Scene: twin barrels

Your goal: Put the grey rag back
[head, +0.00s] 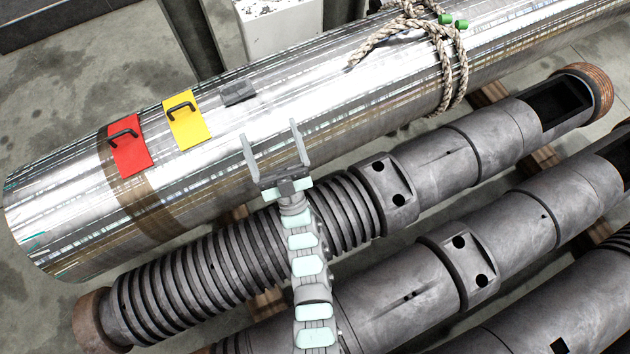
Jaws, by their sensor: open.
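In the head view, the grey rag (238,93) is a small flat dark-grey patch on top of the shiny metal barrel (330,88). It lies right of a yellow cloth with a black handle (186,122) and a red cloth with a black handle (126,148). My gripper (272,137) is open, its two fingers pointing up the picture over the near side of the barrel. It is below and slightly right of the grey rag, apart from it in the picture, with nothing between the fingers. Its height above the barrel is hard to tell.
A rope (445,62) is wrapped around the barrel at the upper right, near green pieces (452,21). A ribbed dark pipe (190,265) and more dark pipes (400,305) lie below the barrel, under my arm. A white box (277,28) stands behind.

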